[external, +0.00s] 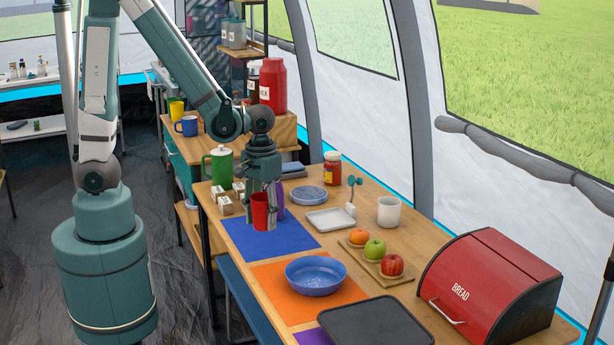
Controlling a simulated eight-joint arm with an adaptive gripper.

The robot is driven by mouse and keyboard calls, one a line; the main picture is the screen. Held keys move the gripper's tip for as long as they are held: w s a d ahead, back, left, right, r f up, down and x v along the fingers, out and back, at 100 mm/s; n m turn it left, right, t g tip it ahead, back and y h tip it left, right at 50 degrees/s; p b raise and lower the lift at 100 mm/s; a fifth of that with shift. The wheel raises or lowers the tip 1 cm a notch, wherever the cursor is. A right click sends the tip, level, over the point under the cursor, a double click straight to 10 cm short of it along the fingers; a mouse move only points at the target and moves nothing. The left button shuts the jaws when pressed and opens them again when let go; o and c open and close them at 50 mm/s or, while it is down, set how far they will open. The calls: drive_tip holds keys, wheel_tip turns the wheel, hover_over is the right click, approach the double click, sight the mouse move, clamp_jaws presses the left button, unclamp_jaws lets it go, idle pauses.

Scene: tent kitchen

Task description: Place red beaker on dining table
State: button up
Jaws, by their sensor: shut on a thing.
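The red beaker (260,212) is upright above the blue placemat on the dining table (373,227). My gripper (262,208) points down over it and is shut on it, with fingers on both sides. I cannot tell whether the beaker's base touches the blue placemat (292,240) or hangs just above it. A purple thing (279,200) shows partly hidden right behind the gripper.
A blue bowl (316,273) sits on an orange placemat nearer the front. A white square tray (330,218), a blue plate (309,195), fruit and a red bread box (488,290) stand on the table. A green pot (221,166) and small boxes are behind left.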

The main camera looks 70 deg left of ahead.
drive_tip(key=b, duration=0.2)
hover_over(265, 257)
drive_tip(key=shift+f, duration=2.9)
drive_tip(key=shift+f+b, duration=0.6)
drive_tip(key=shift+f, duration=1.45)
drive_tip(key=shift+f, duration=0.2)
drive_tip(key=o, duration=0.9)
drive_tip(key=shift+r, duration=0.25)
drive_tip(key=shift+r+p, duration=1.8)
drive_tip(key=shift+r, duration=4.15)
drive_tip(key=shift+a+r, duration=0.1)
